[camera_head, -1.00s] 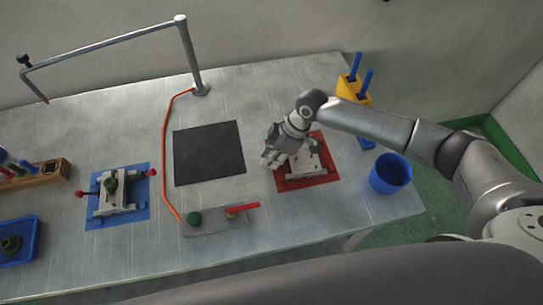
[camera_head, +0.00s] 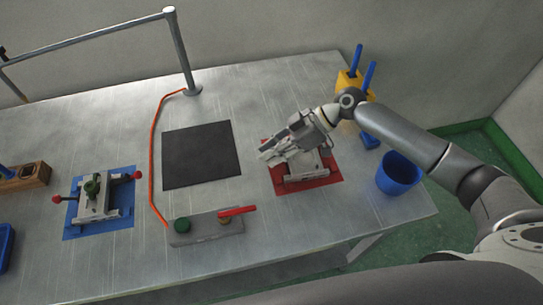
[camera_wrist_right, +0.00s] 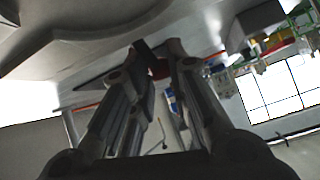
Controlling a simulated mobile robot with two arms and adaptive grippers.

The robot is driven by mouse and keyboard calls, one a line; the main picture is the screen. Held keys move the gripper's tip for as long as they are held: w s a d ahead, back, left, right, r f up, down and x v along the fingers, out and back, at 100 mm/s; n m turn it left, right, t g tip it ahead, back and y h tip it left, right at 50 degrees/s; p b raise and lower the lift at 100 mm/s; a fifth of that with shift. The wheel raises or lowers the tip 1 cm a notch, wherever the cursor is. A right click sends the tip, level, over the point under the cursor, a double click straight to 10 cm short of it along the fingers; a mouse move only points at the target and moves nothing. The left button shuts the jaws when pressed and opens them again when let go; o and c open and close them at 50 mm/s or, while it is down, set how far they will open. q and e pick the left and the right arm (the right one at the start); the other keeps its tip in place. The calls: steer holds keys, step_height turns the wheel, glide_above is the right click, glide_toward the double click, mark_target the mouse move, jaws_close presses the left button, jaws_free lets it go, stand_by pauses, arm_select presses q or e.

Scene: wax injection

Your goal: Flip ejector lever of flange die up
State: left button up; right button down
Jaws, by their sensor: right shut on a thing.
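A light grey die (camera_head: 308,178) sits on a red mat (camera_head: 330,178) at the right of the table in the head view. My right gripper (camera_head: 268,154) is low over the left and back part of this die and hides some of it. In the right wrist view the fingers (camera_wrist_right: 157,58) are closed in on a small red piece (camera_wrist_right: 158,69), which looks like a lever knob. The lever itself cannot be made out. A second die (camera_head: 98,197), with red-knobbed levers at its sides, stands on a blue mat (camera_head: 72,230). My left gripper is not in view.
A black mat (camera_head: 202,155) lies left of the red mat. A grey block (camera_head: 190,236) with a green knob and red handle is at the front. A blue cup (camera_head: 399,174) and yellow holder (camera_head: 348,82) stand at the right. An orange cable (camera_head: 151,155) crosses the table.

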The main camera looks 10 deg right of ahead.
stand_by(0.4)
steer(key=c, duration=1.3)
jaws_free()
steer(key=v, duration=1.2)
steer(key=shift+d, duration=0.15)
